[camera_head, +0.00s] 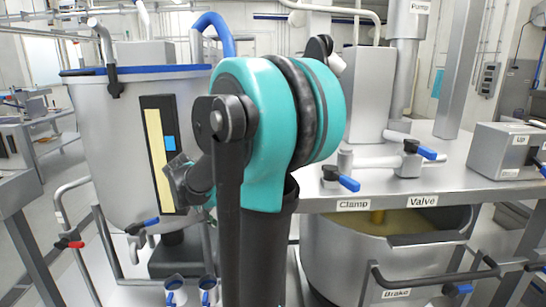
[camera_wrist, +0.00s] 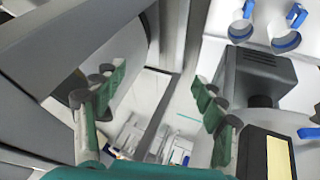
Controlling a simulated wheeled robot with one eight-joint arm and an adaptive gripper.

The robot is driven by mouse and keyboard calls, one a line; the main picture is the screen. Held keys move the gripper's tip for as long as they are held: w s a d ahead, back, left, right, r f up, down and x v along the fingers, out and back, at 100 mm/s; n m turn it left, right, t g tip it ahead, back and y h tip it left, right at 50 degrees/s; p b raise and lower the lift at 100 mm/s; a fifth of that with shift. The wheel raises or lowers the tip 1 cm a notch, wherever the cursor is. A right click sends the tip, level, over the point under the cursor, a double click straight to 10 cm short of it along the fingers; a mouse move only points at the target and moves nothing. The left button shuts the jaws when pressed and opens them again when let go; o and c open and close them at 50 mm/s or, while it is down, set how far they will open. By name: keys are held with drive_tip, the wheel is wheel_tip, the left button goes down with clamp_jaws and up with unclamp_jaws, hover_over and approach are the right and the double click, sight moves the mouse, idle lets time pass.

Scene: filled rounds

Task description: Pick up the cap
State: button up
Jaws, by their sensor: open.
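I cannot make out a cap for certain in either view. My gripper (camera_wrist: 157,83) shows in the wrist view with its two green-padded fingers spread wide and nothing between them. Beyond the fingers are a pale floor area and small blurred items, too small to name. In the head view my teal and black arm fills the middle and hides what is behind it; the fingers cannot be made out there.
A large steel tank (camera_head: 105,140) with a blue rim stands at left. At right, a steel table (camera_head: 455,185) carries blue-handled valves (camera_head: 348,183) above a vat (camera_head: 335,250) of yellowish content.

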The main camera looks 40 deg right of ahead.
drive_tip(key=w+d+r+m+g+h, duration=0.2)
drive_tip(key=w+d+r+m, duration=0.2)
drive_tip(key=r, duration=0.3)
drive_tip(key=w+d+r+m+g+h, duration=0.1)
drive_tip(key=w+d+r+m+h, duration=0.3)
drive_tip(key=r, duration=0.4)
drive_tip(key=w+d+r+m+g+h, duration=0.1)
drive_tip(key=w+d+r+m+g, duration=0.15)
drive_tip(key=w+r+m, duration=0.35)
drive_tip(key=shift+n+t, duration=0.35)
drive_tip(key=shift+n, duration=0.15)
drive_tip(key=x, duration=0.4)
drive_tip(key=s+x, duration=0.1)
drive_tip(key=x, duration=0.3)
drive_tip(key=s+r+x, duration=0.1)
drive_tip(key=x, duration=0.3)
drive_tip(key=shift+r, duration=0.1)
drive_tip(key=shift+s+x, duration=0.2)
drive_tip(key=shift+x, duration=1.1)
drive_tip(key=shift+s+x, duration=0.2)
drive_tip(key=shift+x, duration=1.15)
drive_tip(key=shift+a, duration=0.2)
drive_tip(key=c, duration=1)
